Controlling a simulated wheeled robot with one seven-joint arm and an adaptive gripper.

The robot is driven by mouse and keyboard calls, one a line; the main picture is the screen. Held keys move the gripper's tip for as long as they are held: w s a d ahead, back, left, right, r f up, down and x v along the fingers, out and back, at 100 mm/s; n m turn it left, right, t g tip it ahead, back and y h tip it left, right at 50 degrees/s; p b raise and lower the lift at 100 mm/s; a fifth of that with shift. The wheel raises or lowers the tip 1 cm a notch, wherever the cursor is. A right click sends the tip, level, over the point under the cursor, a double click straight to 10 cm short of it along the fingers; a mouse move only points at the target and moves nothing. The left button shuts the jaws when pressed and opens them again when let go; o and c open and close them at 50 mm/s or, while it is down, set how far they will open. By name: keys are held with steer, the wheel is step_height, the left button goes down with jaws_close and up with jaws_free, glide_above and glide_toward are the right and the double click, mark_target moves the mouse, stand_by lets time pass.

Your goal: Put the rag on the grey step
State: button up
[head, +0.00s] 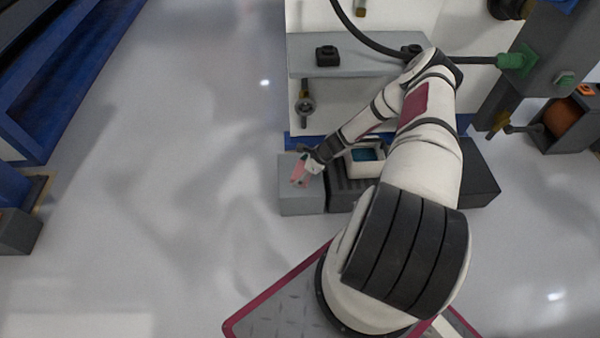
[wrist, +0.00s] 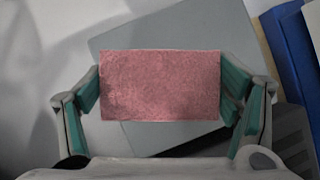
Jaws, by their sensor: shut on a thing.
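The rag is a pinkish-red rectangle. In the wrist view the rag (wrist: 160,86) spans the space between the two green-padded fingers, and my gripper (wrist: 162,92) is shut on it. In the head view the rag (head: 299,170) shows small at the end of my gripper (head: 305,165), over the light grey step (head: 303,203). The grey step (wrist: 190,40) lies behind the rag in the wrist view, partly hidden by it. I cannot tell whether the rag touches the step.
Right of the step is a dark ribbed block (head: 347,195) with a white tray (head: 365,160) on or behind it. A grey shelf (head: 340,65) with a black part stands behind. Open floor (head: 180,190) lies to the left. A blue edge (wrist: 290,50) shows at right in the wrist view.

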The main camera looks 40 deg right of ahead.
mark_target(302, 163)
steer(key=w+d, duration=0.1)
steer(key=w+b, duration=0.1)
steer(key=w, duration=0.1)
steer(key=shift+d+f, duration=0.2)
steer(key=shift+d, duration=0.2)
steer(key=shift+w+d+f+b, duration=0.15)
steer(key=shift+f+b, duration=0.9)
steer(key=shift+f, duration=0.7)
steer(key=shift+f, duration=0.1)
steer(key=o, duration=1.5)
steer(key=p+v, duration=0.4)
steer(key=v, duration=0.8)
steer(key=shift+p, duration=0.35)
